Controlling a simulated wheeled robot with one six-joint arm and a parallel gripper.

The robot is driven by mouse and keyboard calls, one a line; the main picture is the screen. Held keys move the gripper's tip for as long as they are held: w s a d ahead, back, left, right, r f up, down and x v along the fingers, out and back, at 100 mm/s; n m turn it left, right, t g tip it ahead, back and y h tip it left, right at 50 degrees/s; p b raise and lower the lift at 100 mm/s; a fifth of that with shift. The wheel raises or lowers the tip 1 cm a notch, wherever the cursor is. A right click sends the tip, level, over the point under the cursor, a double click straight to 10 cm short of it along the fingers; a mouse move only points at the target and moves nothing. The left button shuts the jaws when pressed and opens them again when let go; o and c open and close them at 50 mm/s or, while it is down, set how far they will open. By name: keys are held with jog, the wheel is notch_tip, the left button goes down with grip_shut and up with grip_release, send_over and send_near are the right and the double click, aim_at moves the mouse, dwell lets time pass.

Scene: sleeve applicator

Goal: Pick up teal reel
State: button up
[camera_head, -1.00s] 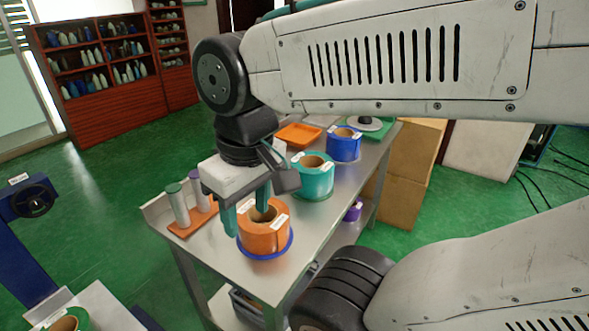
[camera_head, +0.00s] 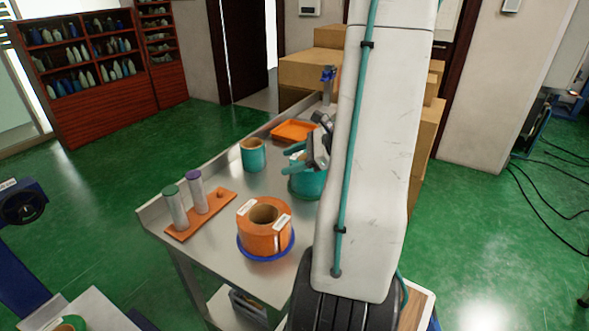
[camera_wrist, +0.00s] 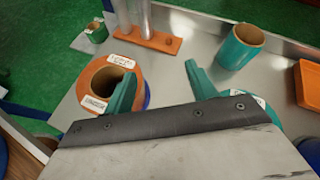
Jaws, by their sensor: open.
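A wide teal reel (camera_head: 304,186) with white labels stands on the metal table, partly hidden by my gripper and arm. A sliver of it shows at the right behind my gripper in the wrist view (camera_wrist: 268,112). A smaller, narrower teal reel (camera_head: 253,157) stands upright farther left; it is whole in the wrist view (camera_wrist: 240,50). My gripper (camera_head: 287,159) is open and empty, its teal fingers pointing left above the wide teal reel in the head view. In the wrist view the fingers (camera_wrist: 160,72) lie between the orange reel and the small teal reel.
An orange reel (camera_head: 252,238) on a blue base stands near the table's front. Two capped cylinders stand on an orange board (camera_head: 182,233) at the left edge. An orange tray (camera_head: 293,131) lies at the back. Bare table (camera_head: 215,240) shows between them.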

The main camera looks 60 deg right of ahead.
aim_at(311, 172)
jog(key=s+d+f+m+t+h, duration=0.2)
jog(key=s+d+f+m+h, duration=0.35)
jog(key=d, duration=0.45)
jog(key=shift+m+y, duration=0.65)
jog(key=x, duration=0.7)
jog(key=shift+d+r, duration=0.1)
jog(key=shift+d, duration=0.05)
jog(key=c, duration=1.2)
grip_shut()
